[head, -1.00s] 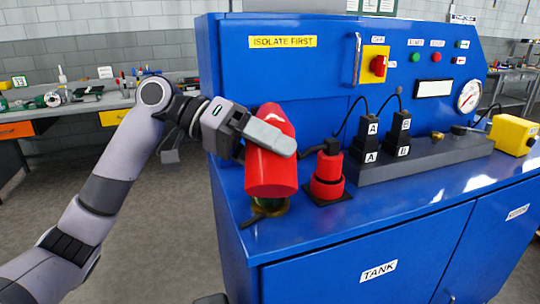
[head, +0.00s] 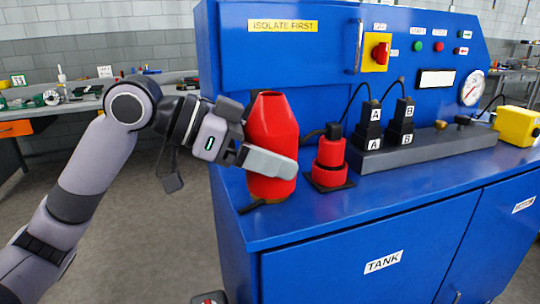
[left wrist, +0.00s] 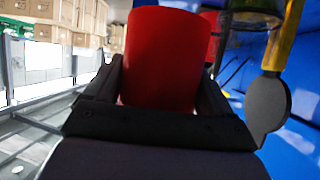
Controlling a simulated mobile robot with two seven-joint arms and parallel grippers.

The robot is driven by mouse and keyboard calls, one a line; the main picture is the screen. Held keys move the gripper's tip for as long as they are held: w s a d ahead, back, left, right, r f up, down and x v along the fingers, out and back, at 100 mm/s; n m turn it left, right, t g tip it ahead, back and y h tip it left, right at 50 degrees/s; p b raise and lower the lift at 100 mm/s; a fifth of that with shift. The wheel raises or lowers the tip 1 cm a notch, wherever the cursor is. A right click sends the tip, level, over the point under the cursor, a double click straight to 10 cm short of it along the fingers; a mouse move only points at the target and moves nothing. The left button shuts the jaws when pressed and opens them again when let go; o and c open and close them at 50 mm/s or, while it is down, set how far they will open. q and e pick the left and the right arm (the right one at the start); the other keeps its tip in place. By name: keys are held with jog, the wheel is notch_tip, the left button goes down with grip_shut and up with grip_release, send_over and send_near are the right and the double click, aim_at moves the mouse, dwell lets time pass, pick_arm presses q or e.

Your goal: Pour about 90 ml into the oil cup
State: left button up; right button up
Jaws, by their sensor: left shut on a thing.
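A red bottle (head: 272,130) with a narrowed, dark open top stands nearly upright in my left gripper (head: 262,140), which is shut around its body. The bottle is at the left end of the blue bench top; I cannot tell whether its base touches anything. In the left wrist view the red bottle (left wrist: 165,60) fills the space between the fingers. The oil cup is mostly hidden behind the bottle in the head view; only a dark piece (head: 250,208) shows by its base. The liquid level cannot be seen. My right gripper is not in view.
A red fitting (head: 330,160) on a black base stands just right of the bottle. Black blocks marked A and B (head: 385,125) sit on a grey rail (head: 430,145). A blue panel (head: 290,70) rises behind. The front bench top (head: 370,205) is clear.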

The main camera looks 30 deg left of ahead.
aim_at(269, 104)
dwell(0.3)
pick_arm(q)
notch_tip(269, 104, up, 7)
jog(key=p, duration=0.6)
jog(key=shift+r, duration=0.1)
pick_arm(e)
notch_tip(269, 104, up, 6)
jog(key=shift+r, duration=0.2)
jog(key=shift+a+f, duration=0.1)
